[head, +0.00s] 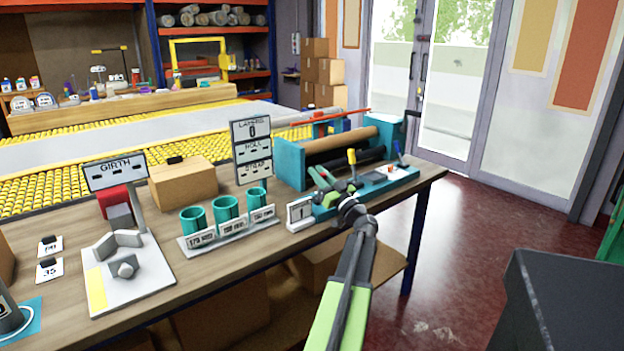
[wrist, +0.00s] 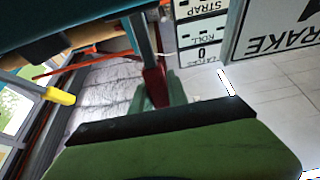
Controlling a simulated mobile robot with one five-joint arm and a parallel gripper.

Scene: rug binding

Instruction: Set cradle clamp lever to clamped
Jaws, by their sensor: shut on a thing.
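The teal cradle (head: 291,166) stands at the right end of the bench, with a brown roll (head: 340,140) across its top. My gripper (head: 322,177) is at the cradle's front left. In the wrist view my gripper (wrist: 158,84) is shut on a dark red lever handle (wrist: 154,90); the fingers partly hide it. No label on this lever is readable. A lever with a yellow handle (head: 351,157) stands just right of my gripper, apart from it; its yellow grip (wrist: 60,96) also shows at the left of the wrist view.
A white sign card (head: 300,212), reading BRAKE in part in the wrist view, stands close to my gripper. A LAM/ROLL/STRAP sign (head: 252,150) and teal cups (head: 227,208) stand to the left. A blue-handled lever (head: 399,152) is at the right.

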